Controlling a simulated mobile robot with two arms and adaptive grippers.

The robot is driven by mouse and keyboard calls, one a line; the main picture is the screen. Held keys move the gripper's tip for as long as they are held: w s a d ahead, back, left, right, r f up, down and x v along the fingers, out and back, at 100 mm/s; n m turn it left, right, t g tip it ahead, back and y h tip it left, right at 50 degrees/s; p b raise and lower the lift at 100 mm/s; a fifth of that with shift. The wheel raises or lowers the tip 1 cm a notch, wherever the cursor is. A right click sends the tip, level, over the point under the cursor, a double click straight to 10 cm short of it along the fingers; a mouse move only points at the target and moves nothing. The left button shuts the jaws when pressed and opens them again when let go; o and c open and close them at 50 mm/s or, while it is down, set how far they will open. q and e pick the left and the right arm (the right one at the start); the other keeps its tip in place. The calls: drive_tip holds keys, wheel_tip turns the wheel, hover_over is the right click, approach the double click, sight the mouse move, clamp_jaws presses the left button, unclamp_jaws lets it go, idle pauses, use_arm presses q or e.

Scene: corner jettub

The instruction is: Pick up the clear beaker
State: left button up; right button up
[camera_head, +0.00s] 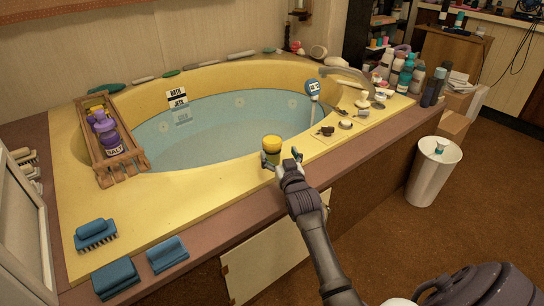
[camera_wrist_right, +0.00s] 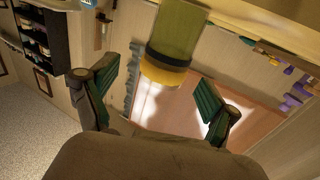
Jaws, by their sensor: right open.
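The clear beaker (camera_head: 272,143) stands on the near yellow rim of the tub. It looks yellowish, with a brighter yellow band at one end. In the right wrist view the beaker (camera_wrist_right: 175,40) looks tinted green with a yellow band, and it lies in front of the open fingers, partly cut off by the top edge. My right gripper (camera_head: 281,157) is open, with its fingers close to the beaker; it also shows in the wrist view (camera_wrist_right: 158,92), with nothing clamped between the fingers. My left gripper is not in view.
The tub (camera_head: 80,220) holds water behind the beaker. A wooden caddy (camera_head: 128,165) with purple bottles spans its left side. Small items, including a dish (camera_head: 345,124), lie on the rim to the right. Blue brushes and towels (camera_head: 167,254) are front left. A white bin (camera_head: 433,170) stands right.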

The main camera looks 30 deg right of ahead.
sight(275, 149)
drive_tip(key=shift+w+d+f+b, duration=0.1)
drive_tip(key=shift+w+b, duration=0.3)
drive_tip(key=shift+w, duration=0.25)
drive_tip(key=x, duration=0.1)
drive_tip(key=b+x, duration=0.2)
drive_tip(key=shift+w, duration=0.75)
drive_tip(key=c, duration=1.4)
drive_tip(key=shift+r, duration=0.25)
